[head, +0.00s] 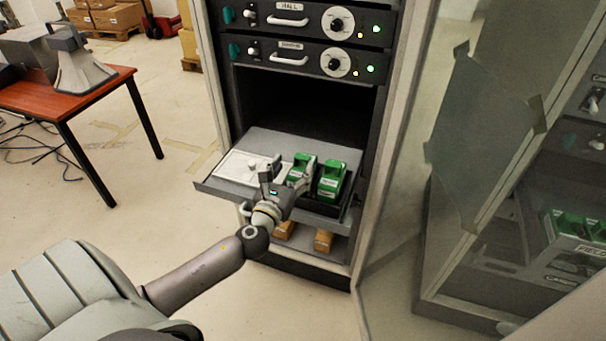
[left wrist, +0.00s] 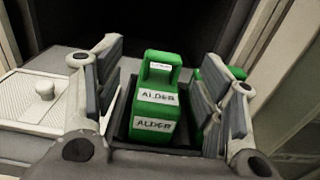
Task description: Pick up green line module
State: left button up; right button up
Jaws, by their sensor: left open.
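Two green line modules stand side by side in a dark tray on the pulled-out shelf of the rack. The left green module (head: 301,168) is partly hidden behind my left gripper (head: 286,178). In the left wrist view this module (left wrist: 156,110), labelled ALDER, sits between the open fingers of my left gripper (left wrist: 160,95), and no grip on it shows. The right green module (head: 331,181) is just to its right; in the left wrist view it is mostly hidden behind the right finger (left wrist: 215,95). My right gripper is not in view.
A white plate with a knob (head: 247,167) lies on the left of the grey shelf (head: 268,141). Rack units with handles (head: 290,60) are above. A glass door (head: 470,150) stands open at right. A red-brown table (head: 75,101) with a grey megaphone-like object (head: 80,72) is at left.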

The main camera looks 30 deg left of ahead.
aim_at(301, 159)
pick_arm(q)
jog(key=shift+d+f+p+x, duration=0.15)
jog(key=shift+p+x, duration=0.15)
jog(key=shift+x, duration=1.25)
jog(key=shift+d+f+p+x, duration=0.1)
jog(key=shift+d+p+x, duration=0.15)
jog(key=shift+x, duration=1.25)
jog(key=shift+c, duration=0.6)
grip_shut()
jog(key=shift+a+r, duration=0.1)
